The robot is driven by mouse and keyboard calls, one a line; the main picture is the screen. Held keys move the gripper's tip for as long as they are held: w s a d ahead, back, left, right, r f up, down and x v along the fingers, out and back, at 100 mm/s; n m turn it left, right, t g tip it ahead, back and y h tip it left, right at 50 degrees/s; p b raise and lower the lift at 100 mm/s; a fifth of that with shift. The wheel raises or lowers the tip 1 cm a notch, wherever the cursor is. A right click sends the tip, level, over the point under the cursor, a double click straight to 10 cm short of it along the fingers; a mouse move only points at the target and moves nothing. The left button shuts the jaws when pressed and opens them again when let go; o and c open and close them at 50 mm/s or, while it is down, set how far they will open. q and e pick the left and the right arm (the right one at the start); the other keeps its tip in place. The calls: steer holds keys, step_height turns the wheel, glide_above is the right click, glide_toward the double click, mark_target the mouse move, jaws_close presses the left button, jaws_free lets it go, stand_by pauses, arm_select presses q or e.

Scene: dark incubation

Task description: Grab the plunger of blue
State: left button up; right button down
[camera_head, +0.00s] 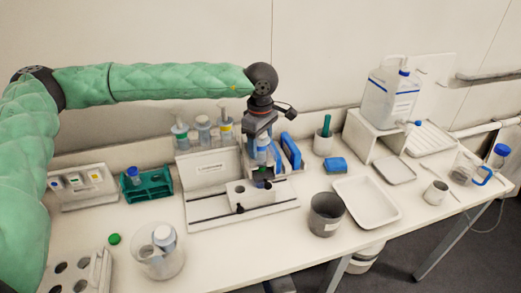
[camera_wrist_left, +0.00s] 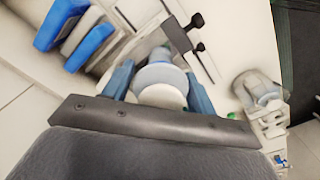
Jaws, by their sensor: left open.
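My left gripper (camera_head: 262,158) points down over the right end of the white syringe stand (camera_head: 213,170). In the left wrist view its two blue fingers (camera_wrist_left: 160,82) stand apart, one on each side of a round, pale grey-white plunger top (camera_wrist_left: 162,78). The plunger top lies between the fingers, and I cannot tell whether they touch it. The gripper hides most of this syringe in the head view, so its blue colour cannot be made out clearly. Several other syringes (camera_head: 225,130) stand to the left behind the stand's white panel. My right gripper is not in view.
Blue-and-white upright blocks (camera_head: 290,150) stand close to the right of my left gripper. A dark grey cup (camera_head: 326,214), a white tray (camera_head: 367,203) and a glass beaker (camera_head: 158,252) are in front. A green rack (camera_head: 148,186) is to the left.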

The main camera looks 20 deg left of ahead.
arm_select(q)
steer(key=c, duration=0.6)
steer(key=shift+c, duration=0.3)
